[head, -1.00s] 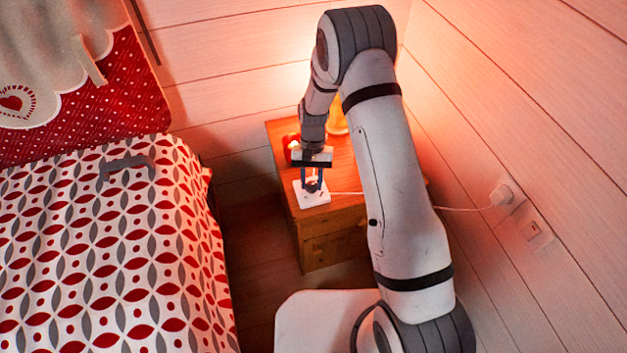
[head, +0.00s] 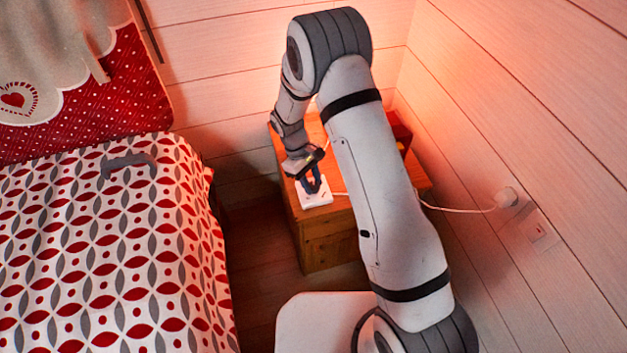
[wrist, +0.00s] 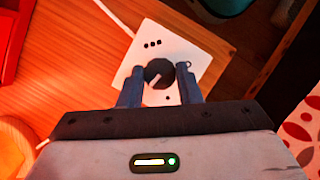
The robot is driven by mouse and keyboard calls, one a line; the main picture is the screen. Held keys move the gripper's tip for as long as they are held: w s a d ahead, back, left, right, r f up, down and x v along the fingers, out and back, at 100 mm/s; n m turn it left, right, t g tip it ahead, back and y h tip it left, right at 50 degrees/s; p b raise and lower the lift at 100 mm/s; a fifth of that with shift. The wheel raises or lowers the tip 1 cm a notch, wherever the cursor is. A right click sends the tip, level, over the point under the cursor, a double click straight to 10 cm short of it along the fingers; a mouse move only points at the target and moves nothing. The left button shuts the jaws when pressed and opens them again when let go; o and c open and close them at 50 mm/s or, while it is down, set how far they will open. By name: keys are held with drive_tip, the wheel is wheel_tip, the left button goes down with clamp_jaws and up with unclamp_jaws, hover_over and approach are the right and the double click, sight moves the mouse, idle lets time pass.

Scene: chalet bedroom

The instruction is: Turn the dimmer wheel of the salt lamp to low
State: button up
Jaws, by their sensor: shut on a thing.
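The white dimmer box (head: 319,198) lies at the front of the wooden nightstand; it also shows in the wrist view (wrist: 201,48). Its dark round wheel (wrist: 157,70) carries a white pointer line slanting toward the lower left in the wrist view. The plate has three dots on one side, a single dot near the gripper and a small ring mark at the right. My gripper (wrist: 160,79) is shut on the wheel, one finger on each side. In the head view, my gripper (head: 313,183) is tilted over the box. An orange glowing round shape (wrist: 14,150), likely the salt lamp, is cut off at the wrist view's lower left.
The nightstand (head: 325,242) stands against the wall. A white cord (head: 460,209) runs to a wall plug. A dark red object (head: 399,132) stands at the nightstand's back right. The patterned bed (head: 100,250) is left, with a floor gap between.

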drive_tip(key=n+t, duration=0.1)
drive_tip(key=n, duration=0.1)
drive_tip(key=n+t+h, duration=0.1)
drive_tip(key=n, duration=0.2)
drive_tip(key=shift+s+n, duration=0.1)
drive_tip(key=shift+n, duration=0.2)
drive_tip(key=n+t+b, duration=0.1)
drive_tip(key=n+t, duration=0.1)
drive_tip(key=n, duration=0.3)
drive_tip(key=shift+s, duration=0.1)
drive_tip(key=shift+n, duration=0.3)
drive_tip(key=o, duration=1)
drive_tip(key=shift+r, duration=0.1)
drive_tip(key=p+v, duration=0.1)
drive_tip(key=v, duration=0.6)
drive_tip(key=shift+s+r, duration=0.15)
drive_tip(key=shift+r, duration=0.15)
